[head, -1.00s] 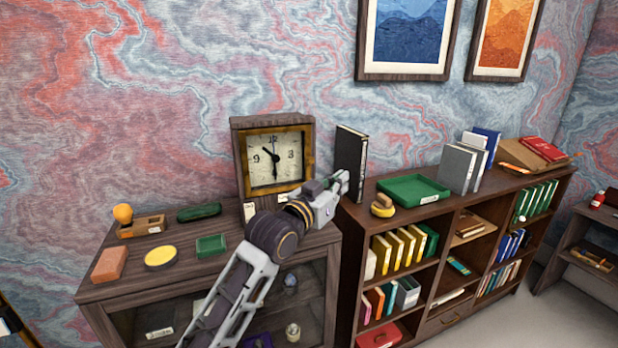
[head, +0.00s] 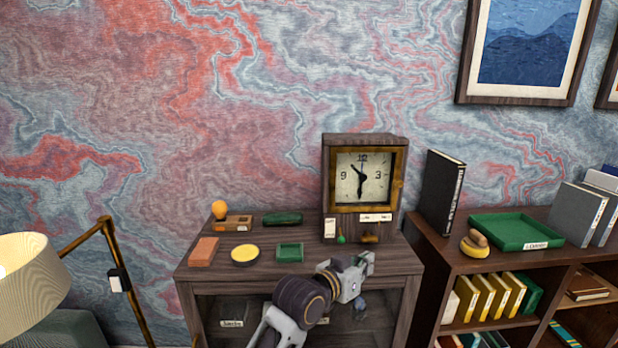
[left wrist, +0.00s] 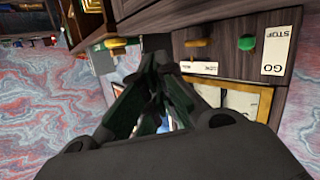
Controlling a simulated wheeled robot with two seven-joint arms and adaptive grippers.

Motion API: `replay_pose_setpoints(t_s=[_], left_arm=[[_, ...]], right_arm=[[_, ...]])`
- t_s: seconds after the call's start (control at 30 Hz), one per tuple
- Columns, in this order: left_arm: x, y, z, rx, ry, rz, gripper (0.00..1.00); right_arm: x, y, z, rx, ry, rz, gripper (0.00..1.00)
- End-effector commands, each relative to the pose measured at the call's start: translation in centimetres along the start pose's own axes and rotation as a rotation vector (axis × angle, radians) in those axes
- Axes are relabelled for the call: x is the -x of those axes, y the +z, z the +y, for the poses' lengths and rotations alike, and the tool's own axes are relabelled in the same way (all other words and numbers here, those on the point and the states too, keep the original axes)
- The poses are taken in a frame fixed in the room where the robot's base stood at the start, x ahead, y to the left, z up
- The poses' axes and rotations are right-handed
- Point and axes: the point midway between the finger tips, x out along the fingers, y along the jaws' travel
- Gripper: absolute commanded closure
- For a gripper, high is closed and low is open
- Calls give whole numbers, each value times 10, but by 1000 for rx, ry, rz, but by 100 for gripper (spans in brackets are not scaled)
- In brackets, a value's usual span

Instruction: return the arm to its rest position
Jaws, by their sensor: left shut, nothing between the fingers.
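My left gripper (head: 358,270) is in front of the right part of the wooden cabinet's top, below the clock. Its fingers are together with nothing between them. In the left wrist view the dark fingers (left wrist: 155,95) show shut, with the clock's labelled front (left wrist: 275,60) beyond. The clock (head: 362,180) stands upright at the right end of the cabinet, with a green knob, a brown knob and white labels at its base. The gripper appears apart from it. My right gripper is in no view.
The cabinet top (head: 215,270) holds a brick-coloured block (head: 203,250), a yellow disc (head: 245,254), a green square dish (head: 290,252) and an orange ball on a wooden block (head: 220,212). A bookshelf with a green tray (head: 515,231) stands right. A lamp (head: 32,285) stands left.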

Motion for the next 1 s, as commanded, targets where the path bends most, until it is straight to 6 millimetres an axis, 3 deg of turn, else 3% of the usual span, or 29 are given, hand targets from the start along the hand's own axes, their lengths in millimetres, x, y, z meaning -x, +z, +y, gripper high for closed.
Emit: replay_pose_setpoints(t_s=[0.47,1.0], left_arm=[[72,121,-68,105,-170,-246,100],[191,248,-113,202,-360,-562,100]], right_arm=[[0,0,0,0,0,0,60],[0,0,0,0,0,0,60]])
